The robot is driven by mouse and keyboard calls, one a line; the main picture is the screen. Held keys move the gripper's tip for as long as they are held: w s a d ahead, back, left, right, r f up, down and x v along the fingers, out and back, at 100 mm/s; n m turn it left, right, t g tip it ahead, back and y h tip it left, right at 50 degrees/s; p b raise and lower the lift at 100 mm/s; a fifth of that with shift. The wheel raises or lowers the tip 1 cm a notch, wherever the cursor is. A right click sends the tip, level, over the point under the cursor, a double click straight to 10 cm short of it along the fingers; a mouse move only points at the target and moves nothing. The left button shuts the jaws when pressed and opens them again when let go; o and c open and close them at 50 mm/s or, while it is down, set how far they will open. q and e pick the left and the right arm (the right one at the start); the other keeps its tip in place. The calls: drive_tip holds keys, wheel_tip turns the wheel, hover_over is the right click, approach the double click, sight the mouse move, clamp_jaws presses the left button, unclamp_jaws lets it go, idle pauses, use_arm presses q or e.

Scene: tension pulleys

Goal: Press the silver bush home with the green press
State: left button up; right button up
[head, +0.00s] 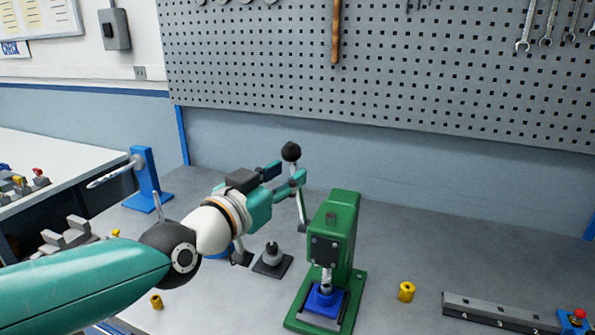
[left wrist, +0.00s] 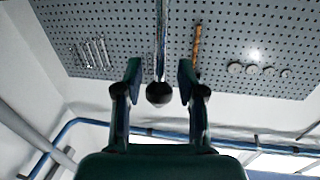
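The green press (head: 340,228) stands on the bench, its lever ending in a black ball knob (head: 291,152) raised at the left. Under its ram is a blue holder (head: 323,299) with a small silver piece (head: 326,279) above it, which looks like the bush or the ram tip; I cannot tell which. My left gripper (head: 286,176) is at the lever's upper end. In the left wrist view the gripper (left wrist: 160,77) is open, with the knob (left wrist: 160,94) between its fingers and visible gaps on both sides. My right gripper is not in view.
A yellow bush (head: 406,291) stands right of the press and another (head: 156,302) at the left front. A dark block with a grey part (head: 272,254) sits left of the press. A blue stand (head: 147,178) is behind left; a numbered rail (head: 500,312) lies at right.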

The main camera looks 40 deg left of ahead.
sight(292, 170)
use_arm(q)
drive_tip(key=shift+w+a, duration=0.1)
drive_tip(key=shift+w, duration=1.7)
clamp_jaws()
